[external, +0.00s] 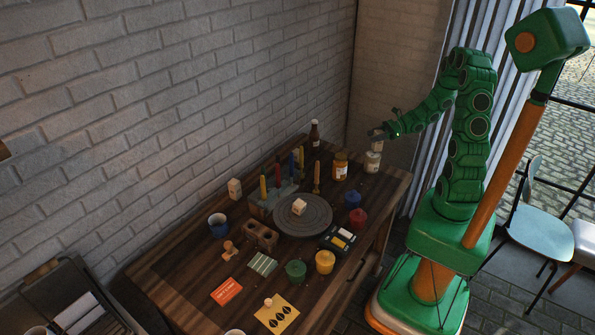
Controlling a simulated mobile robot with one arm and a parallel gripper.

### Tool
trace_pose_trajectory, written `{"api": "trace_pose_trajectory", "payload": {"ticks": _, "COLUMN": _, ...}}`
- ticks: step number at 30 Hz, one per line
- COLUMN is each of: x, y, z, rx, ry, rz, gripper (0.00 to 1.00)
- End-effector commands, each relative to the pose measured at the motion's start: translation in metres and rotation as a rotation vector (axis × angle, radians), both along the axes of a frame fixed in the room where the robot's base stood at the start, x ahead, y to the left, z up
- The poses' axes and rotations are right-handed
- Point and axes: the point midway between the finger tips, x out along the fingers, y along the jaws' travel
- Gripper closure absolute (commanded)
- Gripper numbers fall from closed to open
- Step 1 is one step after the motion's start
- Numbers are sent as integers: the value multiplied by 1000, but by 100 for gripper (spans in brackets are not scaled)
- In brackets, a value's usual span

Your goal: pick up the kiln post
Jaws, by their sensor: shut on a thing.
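My gripper (379,136) is at the back right of the table, above a pale, labelled jar (373,162). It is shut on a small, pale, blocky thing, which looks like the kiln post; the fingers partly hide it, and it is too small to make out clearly. I cannot tell whether it touches the jar below. Similar pale blocks stand at the left by the wall (235,189) and on the round grey wheel (299,207).
The wooden table (160,278) is crowded. A dark bottle (314,136), an amber jar (340,166), a holder with coloured tools (260,207) and several paint pots, such as a yellow one (325,262), stand on it. A blue chair (545,215) is at the right.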

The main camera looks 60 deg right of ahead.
Motion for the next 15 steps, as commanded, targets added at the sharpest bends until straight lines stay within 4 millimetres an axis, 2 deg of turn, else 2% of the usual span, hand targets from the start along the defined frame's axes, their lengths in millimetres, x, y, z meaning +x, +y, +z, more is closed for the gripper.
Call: {"api": "trace_pose_trajectory", "payload": {"ticks": 15, "x": 0, "y": 0, "z": 64, "rx": -4, "ry": -4, "rz": 0, "gripper": 100}}
